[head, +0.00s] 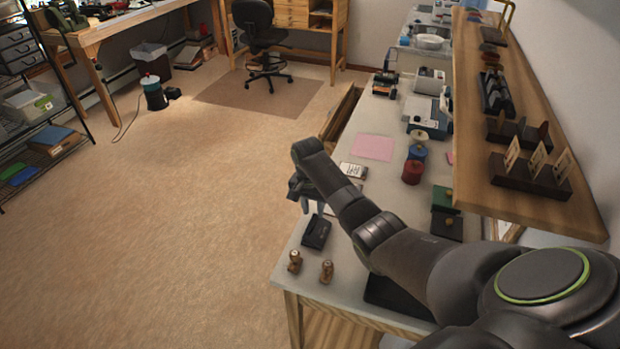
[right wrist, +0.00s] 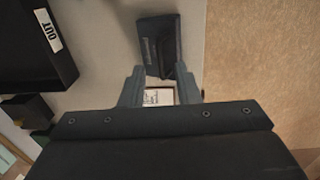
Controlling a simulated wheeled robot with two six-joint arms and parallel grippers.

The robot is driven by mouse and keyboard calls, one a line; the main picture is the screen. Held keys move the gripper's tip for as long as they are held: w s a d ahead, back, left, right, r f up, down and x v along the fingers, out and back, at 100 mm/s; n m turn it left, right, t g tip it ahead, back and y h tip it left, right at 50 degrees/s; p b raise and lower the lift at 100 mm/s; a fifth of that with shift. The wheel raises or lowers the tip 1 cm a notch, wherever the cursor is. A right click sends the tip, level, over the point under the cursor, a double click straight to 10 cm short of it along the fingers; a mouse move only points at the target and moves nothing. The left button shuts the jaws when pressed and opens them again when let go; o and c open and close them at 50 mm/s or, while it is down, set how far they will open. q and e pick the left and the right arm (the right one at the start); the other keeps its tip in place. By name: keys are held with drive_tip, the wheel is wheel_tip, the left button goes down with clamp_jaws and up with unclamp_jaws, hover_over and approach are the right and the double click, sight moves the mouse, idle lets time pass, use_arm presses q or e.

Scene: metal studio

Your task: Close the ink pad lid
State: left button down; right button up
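The black ink pad (head: 316,233) lies on the grey table near its left edge. It also shows in the right wrist view (right wrist: 158,42), beyond my fingertips. One panel with faint lettering seems raised at an angle to the rest, but how far the lid stands open is hard to tell. My right gripper (head: 306,205) hangs just above and behind the pad in the head view. In the right wrist view its two fingers (right wrist: 160,82) are apart with nothing held between them. Whether a fingertip touches the pad cannot be told. My left gripper is out of view.
Two wooden-handled stamps (head: 295,261) stand near the table's front edge. A black tray marked OUT (right wrist: 35,50) lies to one side. A small printed card (right wrist: 158,97) lies below the fingers. A pink sheet (head: 373,147) and spools (head: 412,172) lie farther back, beside a wooden shelf (head: 530,205).

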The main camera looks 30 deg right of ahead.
wheel_tip(320, 180, up, 13)
drive_tip(key=p, duration=0.1)
drive_tip(key=shift+w+a+p, duration=0.3)
drive_tip(key=shift+w+a, duration=0.05)
drive_tip(key=shift+w, duration=0.05)
